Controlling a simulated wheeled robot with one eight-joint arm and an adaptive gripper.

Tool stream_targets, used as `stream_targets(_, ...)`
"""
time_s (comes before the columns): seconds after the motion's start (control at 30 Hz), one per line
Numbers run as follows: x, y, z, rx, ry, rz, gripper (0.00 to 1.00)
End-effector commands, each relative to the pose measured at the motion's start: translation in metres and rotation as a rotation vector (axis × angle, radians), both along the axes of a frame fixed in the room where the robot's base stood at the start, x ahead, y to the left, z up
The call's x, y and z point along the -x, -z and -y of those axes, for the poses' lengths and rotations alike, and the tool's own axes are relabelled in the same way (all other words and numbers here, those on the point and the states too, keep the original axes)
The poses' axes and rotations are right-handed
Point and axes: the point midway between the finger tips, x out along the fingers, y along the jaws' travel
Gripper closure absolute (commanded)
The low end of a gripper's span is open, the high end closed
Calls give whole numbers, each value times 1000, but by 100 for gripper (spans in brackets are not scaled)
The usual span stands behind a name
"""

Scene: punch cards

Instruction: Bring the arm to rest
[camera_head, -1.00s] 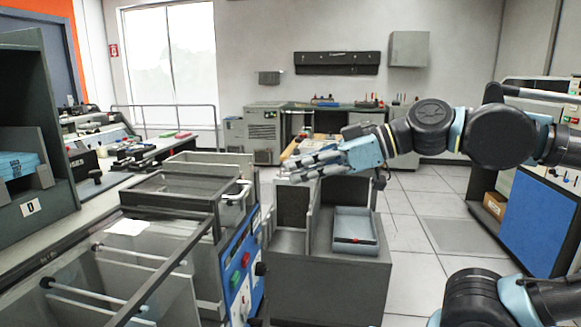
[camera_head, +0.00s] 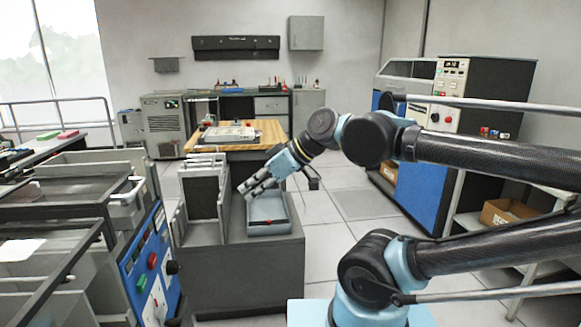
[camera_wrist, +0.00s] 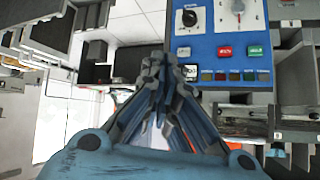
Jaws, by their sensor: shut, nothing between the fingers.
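My gripper (camera_head: 246,191) is shut and empty in the head view. It hangs in the air in front of the dark cabinet with a grey-blue tray (camera_head: 268,228), its fingers pointing down and to the left. My arm stretches in from the right edge, bent at a black joint. In the wrist view my gripper (camera_wrist: 153,62) shows its fingers together with nothing between them. Beyond them is a blue control panel (camera_wrist: 212,45) with knobs and coloured buttons.
A machine with open bins and a blue button panel (camera_head: 149,262) stands at the left. A wooden-topped table (camera_head: 268,130) is behind the tray cabinet. A blue and white machine (camera_head: 422,160) and a shelf with a cardboard box (camera_head: 497,215) stand at the right. Floor between is clear.

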Motion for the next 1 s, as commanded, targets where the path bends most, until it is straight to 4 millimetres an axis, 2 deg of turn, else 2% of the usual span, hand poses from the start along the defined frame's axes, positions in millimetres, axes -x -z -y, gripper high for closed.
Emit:
stream_targets(0.03,-10,10,11,26,48,-15,100)
stream_targets(0.2,-36,43,48,115,201,-73,100)
stream_targets(0.5,-64,97,126,264,496,-193,100)
stream_targets(0.73,-68,133,190,367,744,-298,100)
stream_targets(1.0,-54,167,258,470,1029,-423,100)
